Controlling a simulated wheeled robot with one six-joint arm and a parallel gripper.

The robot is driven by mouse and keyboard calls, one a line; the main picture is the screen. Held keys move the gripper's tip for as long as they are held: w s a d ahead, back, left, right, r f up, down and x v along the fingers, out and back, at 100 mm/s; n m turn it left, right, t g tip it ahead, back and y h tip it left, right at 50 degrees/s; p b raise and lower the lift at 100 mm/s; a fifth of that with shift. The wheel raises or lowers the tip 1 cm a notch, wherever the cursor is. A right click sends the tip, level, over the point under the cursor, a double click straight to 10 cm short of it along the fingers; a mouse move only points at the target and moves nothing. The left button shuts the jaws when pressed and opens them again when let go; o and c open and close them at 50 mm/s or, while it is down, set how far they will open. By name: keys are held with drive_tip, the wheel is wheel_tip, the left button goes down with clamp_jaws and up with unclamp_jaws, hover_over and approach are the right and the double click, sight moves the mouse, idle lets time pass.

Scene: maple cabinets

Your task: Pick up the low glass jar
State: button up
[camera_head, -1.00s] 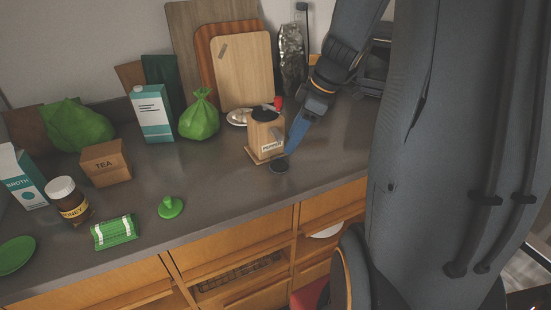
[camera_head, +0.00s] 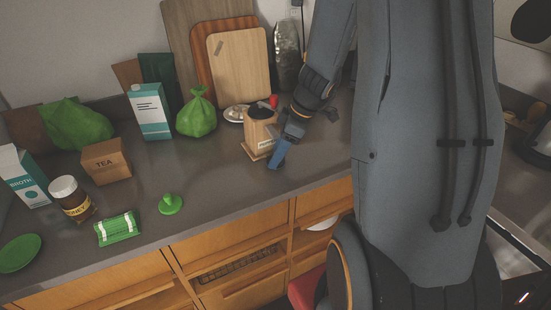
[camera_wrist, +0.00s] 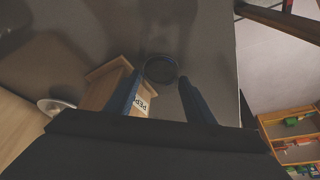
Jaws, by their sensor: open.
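The low glass jar (camera_wrist: 160,68) shows in the wrist view as a small, dark round shape on the grey counter. It lies ahead of my gripper, at the gap between the two blue fingertips (camera_wrist: 160,78). I cannot tell whether the fingers are beside it or still above it. My gripper is open and holds nothing. In the head view my blue gripper (camera_head: 277,156) is low over the counter, just right of the wooden pepper box, and hides the jar.
The pepper box (camera_head: 259,130) stands close to my gripper and shows by the left finger in the wrist view (camera_wrist: 101,86). Cutting boards (camera_head: 238,70) lean behind. A green bag (camera_head: 196,118) and green lid-like object (camera_head: 171,204) are further left. The counter's front edge is near.

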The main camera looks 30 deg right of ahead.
drive_tip(key=shift+c, duration=0.3)
drive_tip(key=c, duration=0.8)
drive_tip(key=shift+r, duration=0.15)
